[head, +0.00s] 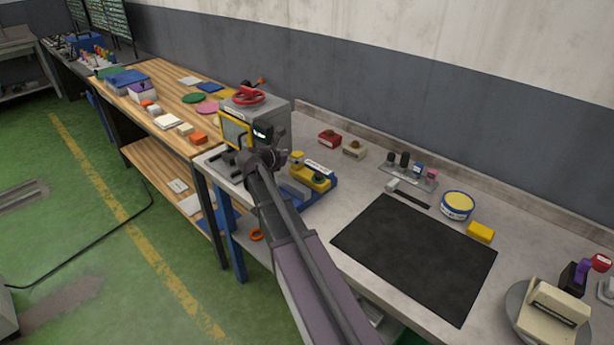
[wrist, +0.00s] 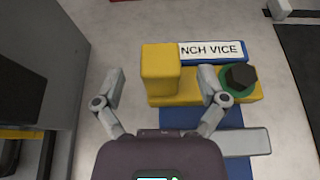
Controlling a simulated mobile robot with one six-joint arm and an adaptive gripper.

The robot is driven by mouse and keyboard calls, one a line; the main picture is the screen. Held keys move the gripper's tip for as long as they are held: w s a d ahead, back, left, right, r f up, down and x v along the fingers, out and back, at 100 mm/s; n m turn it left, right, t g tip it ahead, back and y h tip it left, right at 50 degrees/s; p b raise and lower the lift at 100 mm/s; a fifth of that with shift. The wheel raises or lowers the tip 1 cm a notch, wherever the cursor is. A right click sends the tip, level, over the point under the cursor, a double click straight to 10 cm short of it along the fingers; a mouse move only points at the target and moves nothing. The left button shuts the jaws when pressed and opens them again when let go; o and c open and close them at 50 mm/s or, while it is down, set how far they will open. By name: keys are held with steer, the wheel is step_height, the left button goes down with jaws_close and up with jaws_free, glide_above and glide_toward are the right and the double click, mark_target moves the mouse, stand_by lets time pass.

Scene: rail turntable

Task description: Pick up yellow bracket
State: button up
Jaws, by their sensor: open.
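The yellow bracket (wrist: 160,68) is L-shaped in the wrist view, with a raised block at its left end and a low bar running right. It sits on a blue bench vice (wrist: 190,117) with a white label. A green disc with a black hex knob (wrist: 240,77) stands on the bar's right end. In the head view the bracket (head: 297,158) shows just right of my arm's end. My gripper (wrist: 162,83) is open and empty, its fingers appearing on either side of the raised block. Whether they touch it I cannot tell.
A grey machine with a red handwheel (head: 248,97) stands close left of the vice. A black mat (head: 415,258) lies on the grey bench to the right. A yellow-topped tin (head: 457,205) and a yellow block (head: 480,232) stand behind the mat.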

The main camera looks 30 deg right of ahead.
steer(key=shift+b+x, duration=0.3)
steer(key=shift+x, duration=0.85)
steer(key=shift+c, duration=0.2)
jaws_close()
